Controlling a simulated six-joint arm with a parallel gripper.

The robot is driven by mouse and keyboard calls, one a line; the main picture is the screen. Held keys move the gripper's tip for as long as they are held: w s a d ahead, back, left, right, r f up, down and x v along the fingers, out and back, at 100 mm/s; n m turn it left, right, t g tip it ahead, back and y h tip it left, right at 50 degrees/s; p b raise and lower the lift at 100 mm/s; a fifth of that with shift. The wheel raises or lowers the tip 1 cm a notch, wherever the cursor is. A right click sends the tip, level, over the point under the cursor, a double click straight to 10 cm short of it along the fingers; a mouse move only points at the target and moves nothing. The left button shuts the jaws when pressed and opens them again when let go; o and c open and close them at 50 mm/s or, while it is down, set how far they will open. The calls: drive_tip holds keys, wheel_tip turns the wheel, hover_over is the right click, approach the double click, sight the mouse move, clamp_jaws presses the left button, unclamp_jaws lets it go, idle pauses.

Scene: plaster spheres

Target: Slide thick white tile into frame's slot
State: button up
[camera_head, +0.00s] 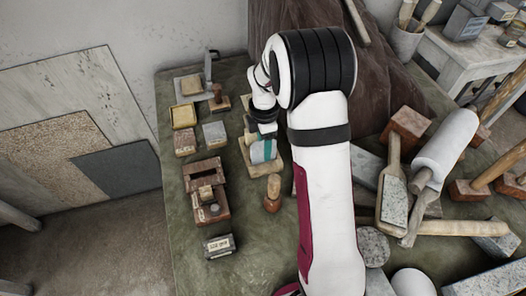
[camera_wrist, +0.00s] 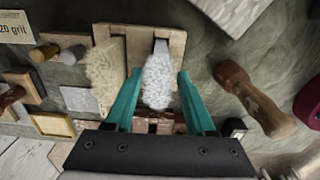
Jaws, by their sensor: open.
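In the head view my gripper (camera_head: 263,150) is low over the wooden frame (camera_head: 262,168), on the green table. My arm and fingers hide much of the frame and tile there.
Dark wooden blocks (camera_head: 204,172), small tiles (camera_head: 214,133) and a labelled box (camera_head: 218,245) lie to the left. Mallets and a roller (camera_head: 444,145) crowd the right. Bare table shows at the front left.

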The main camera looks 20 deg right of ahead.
wheel_tip(320, 180, down, 4)
drive_tip(key=shift+w+r, duration=0.1)
clamp_jaws()
idle(1.4)
